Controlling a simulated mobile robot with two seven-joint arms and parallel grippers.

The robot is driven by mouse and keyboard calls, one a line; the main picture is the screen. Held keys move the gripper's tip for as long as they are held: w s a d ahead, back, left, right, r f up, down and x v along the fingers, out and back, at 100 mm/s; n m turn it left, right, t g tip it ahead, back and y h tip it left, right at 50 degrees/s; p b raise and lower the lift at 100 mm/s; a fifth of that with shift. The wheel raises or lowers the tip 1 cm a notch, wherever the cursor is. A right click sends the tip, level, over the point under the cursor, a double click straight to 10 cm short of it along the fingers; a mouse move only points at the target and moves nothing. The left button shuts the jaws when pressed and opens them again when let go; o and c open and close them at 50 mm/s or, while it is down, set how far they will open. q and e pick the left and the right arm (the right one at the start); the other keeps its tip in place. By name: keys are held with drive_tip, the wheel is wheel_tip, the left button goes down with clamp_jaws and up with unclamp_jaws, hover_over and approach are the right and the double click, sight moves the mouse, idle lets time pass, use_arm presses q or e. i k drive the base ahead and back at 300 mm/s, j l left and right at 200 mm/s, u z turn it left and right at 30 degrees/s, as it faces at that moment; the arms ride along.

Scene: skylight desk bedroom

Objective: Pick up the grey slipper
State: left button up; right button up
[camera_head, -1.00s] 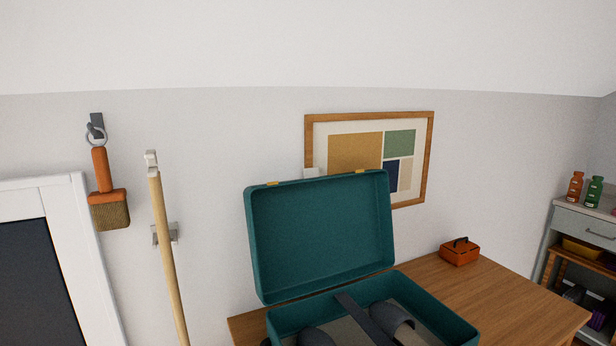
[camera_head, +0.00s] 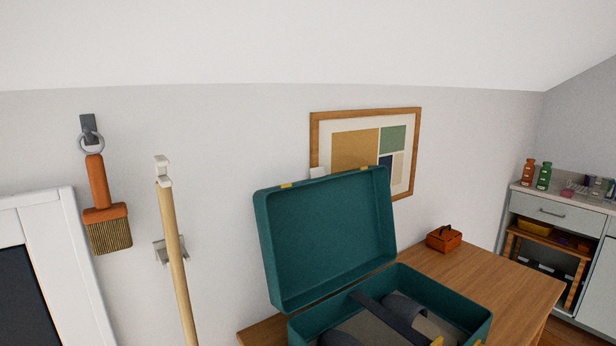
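An open teal suitcase (camera_head: 330,238) sits on the wooden desk, its lid raised toward the wall. A grey slipper (camera_head: 404,307) lies inside the case toward its right side. A second dark grey rounded shape (camera_head: 334,339), which looks like the other slipper, is at the case's left and is cut by the lower picture edge. A dark strap-like band (camera_head: 384,317) runs diagonally beside the right slipper. The front of the case is cut off. I cannot make out either of my grippers in the view.
The wooden desk (camera_head: 505,288) has bare top to the right of the case, with a small orange box (camera_head: 443,239) at the back. A light pole (camera_head: 176,262) and a hanging orange brush (camera_head: 105,215) are on the left wall. A grey cabinet (camera_head: 558,213) stands at right.

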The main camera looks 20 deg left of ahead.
sight(415, 314)
drive_tip(key=k+j, duration=0.1)
drive_tip(key=j, duration=0.3)
drive_tip(key=k+j, duration=0.1)
drive_tip(key=j, duration=0.3)
drive_tip(key=k+j, duration=0.1)
drive_tip(key=j, duration=0.35)
drive_tip(key=k+j, duration=0.1)
drive_tip(key=j, duration=0.3)
